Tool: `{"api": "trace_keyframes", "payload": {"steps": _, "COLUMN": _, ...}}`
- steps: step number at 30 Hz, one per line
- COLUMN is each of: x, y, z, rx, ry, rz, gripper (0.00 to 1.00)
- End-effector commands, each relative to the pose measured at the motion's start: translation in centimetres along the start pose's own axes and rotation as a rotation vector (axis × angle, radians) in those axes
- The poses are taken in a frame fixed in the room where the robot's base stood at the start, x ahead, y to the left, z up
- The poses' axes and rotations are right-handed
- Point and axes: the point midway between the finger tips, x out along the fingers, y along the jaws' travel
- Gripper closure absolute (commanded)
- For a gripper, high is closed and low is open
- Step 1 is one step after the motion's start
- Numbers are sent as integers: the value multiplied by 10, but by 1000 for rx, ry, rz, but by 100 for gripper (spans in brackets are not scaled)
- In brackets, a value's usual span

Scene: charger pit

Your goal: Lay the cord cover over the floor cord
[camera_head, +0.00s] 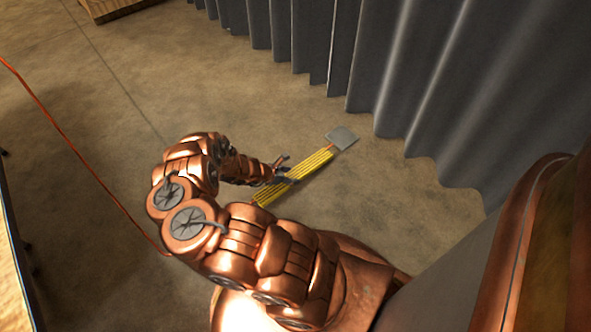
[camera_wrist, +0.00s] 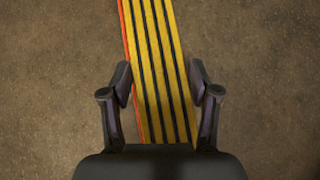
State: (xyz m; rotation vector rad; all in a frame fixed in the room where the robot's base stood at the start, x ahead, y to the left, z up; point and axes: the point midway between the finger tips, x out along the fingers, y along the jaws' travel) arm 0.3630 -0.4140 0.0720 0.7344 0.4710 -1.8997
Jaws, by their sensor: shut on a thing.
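The cord cover (camera_head: 308,174) is a long yellow strip with dark grooves, low over the concrete floor or on it; I cannot tell which. In the wrist view the cover (camera_wrist: 158,45) runs up between my fingers. My gripper (camera_head: 285,170) is shut on the cover, one finger at each side (camera_wrist: 160,82). The orange floor cord (camera_wrist: 125,30) shows as a thin line along the cover's left edge there. In the head view a short bit of the cord (camera_head: 333,149) shows between the cover's far end and a grey floor plate (camera_head: 342,138).
Grey pleated curtains (camera_head: 350,60) hang just beyond the plate. An orange cord (camera_head: 85,155) also crosses the floor at left. A wooden box (camera_head: 115,8) stands at the top left. A table-like edge (camera_head: 14,265) is at far left. The floor around the cover is clear.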

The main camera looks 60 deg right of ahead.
Motion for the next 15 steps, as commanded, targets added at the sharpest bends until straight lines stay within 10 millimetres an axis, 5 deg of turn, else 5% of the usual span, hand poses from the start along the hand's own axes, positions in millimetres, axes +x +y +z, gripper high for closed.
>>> {"api": "trace_keyframes", "payload": {"steps": 15, "x": 39, "y": 40, "z": 25, "rx": 2, "ry": -2, "rz": -2, "gripper": 100}}
